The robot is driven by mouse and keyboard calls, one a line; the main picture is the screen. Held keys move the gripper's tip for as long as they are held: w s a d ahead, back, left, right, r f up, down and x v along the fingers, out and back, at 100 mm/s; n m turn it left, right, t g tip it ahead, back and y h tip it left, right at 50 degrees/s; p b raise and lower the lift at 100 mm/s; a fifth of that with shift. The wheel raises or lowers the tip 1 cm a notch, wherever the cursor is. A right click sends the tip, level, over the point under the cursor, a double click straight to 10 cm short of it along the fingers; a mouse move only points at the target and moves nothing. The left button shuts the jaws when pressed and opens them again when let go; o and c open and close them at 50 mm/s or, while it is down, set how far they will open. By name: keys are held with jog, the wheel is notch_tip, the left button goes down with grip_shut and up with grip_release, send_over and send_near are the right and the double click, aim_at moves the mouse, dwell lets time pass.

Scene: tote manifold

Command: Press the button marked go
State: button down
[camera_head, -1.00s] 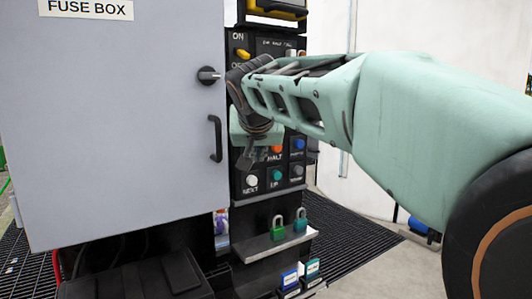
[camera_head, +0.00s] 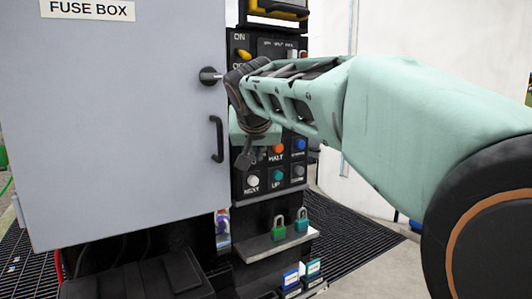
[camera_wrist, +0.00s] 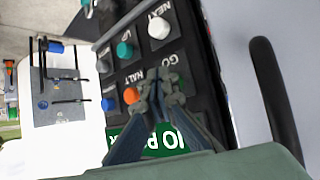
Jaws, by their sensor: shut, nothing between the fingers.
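The black button panel (camera_head: 265,192) stands right of the fuse box. In the wrist view it appears turned, with a "GO" label (camera_wrist: 168,61) just beyond my gripper (camera_wrist: 161,82). In the head view my gripper (camera_head: 243,162) covers the panel's left side, beside the orange HALT button (camera_head: 277,148) and above the white NEXT button (camera_head: 252,181). The teal UP button (camera_head: 277,175) is clear.
The grey fuse box (camera_head: 120,130) with a black handle (camera_head: 217,139) stands close on the left. A yellow switch (camera_head: 243,54) is above. Padlocks, one of them green (camera_head: 278,231), stand on a shelf below. A green sign (camera_wrist: 168,141) lies behind my fingers.

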dwell(0.5)
jog(key=shift+s+d+b, duration=0.55)
jog(key=shift+s+b, duration=0.05)
jog(key=shift+s, duration=0.15)
jog(key=s+d, duration=0.1)
jog(key=s+d+b, duration=0.1)
jog(key=s, duration=0.1)
jog(key=s+d+b, duration=0.1)
jog(key=shift+s+r, duration=0.15)
jog(key=shift+a, duration=0.15)
dwell(0.5)
jog(key=shift+w+a+r+p, duration=0.1)
jog(key=shift+w+a+p, duration=0.4)
jog(key=shift+p, duration=0.55)
